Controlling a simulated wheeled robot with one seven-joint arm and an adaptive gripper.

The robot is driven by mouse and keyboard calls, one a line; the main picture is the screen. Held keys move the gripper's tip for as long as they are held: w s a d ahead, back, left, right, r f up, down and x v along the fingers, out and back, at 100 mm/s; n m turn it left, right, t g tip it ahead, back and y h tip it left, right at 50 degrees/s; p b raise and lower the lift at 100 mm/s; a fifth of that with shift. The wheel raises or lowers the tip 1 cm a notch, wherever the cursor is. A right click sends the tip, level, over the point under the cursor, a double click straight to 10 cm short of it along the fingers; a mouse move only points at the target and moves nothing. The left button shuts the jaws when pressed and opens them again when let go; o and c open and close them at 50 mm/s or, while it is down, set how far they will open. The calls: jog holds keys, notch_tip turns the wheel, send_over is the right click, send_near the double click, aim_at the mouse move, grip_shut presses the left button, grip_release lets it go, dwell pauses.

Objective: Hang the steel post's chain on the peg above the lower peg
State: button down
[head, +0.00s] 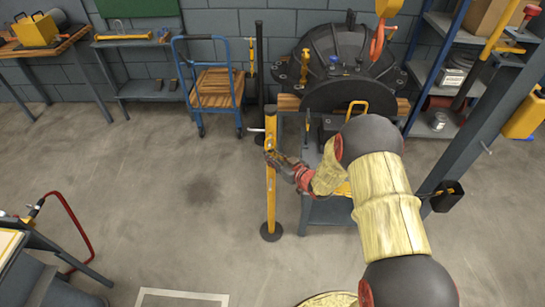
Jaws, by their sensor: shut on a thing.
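A yellow post (270,200) stands upright on a round dark base in the middle of the floor. Two short pegs seem to stick out to its left near the top, a pale one (256,130) above a darker one (259,140). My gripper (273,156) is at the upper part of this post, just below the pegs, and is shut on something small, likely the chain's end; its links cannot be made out. A dark, slim steel post (259,70) stands farther back. Whether a chain hangs from it is too small to tell.
A workbench (328,210) with a large dark round casing (345,60) stands right of the posts, under an orange hook (377,43). A blue cart (211,88) is behind left. The floor left of the yellow post is clear.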

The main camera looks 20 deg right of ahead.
jog(key=c, duration=1.7)
grip_release()
jog(key=shift+o, duration=0.4)
jog(key=v, duration=1.2)
